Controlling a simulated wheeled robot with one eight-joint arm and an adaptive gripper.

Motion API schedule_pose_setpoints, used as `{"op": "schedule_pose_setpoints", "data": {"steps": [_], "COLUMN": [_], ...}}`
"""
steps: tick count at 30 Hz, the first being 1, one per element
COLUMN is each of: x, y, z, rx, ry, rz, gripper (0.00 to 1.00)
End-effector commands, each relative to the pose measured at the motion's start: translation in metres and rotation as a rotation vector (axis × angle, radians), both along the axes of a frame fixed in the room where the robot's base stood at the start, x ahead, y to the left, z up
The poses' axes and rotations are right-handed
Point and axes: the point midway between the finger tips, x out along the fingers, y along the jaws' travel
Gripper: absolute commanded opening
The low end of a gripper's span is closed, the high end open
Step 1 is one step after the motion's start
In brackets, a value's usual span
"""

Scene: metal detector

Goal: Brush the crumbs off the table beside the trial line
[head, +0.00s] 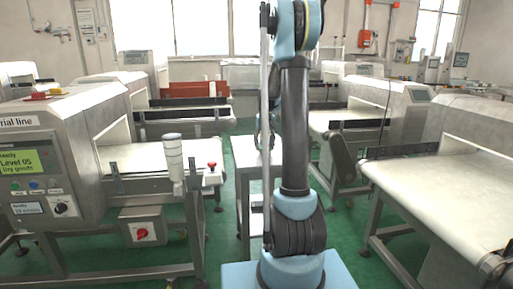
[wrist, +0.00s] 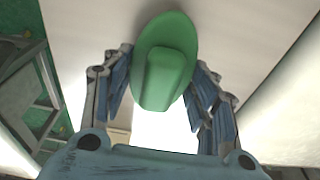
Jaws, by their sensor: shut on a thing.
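A green brush (wrist: 165,48) with an oval top and a raised grip sits between the fingers of my gripper (wrist: 161,68) in the wrist view. My gripper is shut on it. The brush is over a pale surface (wrist: 85,18), and I cannot tell whether it touches it. Its underside is hidden. In the head view, the small table (head: 243,150) stands beside the trial line (head: 90,118), and my arm hides much of it. No crumbs can be made out in either view.
A white conveyor (head: 440,185) stands at the right. Green floor shows between the machines.

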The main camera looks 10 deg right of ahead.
Motion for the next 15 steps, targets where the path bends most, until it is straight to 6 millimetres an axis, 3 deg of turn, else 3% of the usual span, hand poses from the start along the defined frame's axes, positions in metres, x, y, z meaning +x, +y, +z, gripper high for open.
{"op": "schedule_pose_setpoints", "data": {"steps": [2,15], "x": [-0.001,0.000], "y": [0.001,0.007], "z": [0.021,0.058], "rx": [0.000,0.000], "ry": [0.000,0.000], "rz": [0.001,0.009], "gripper": [0.23,0.23]}}
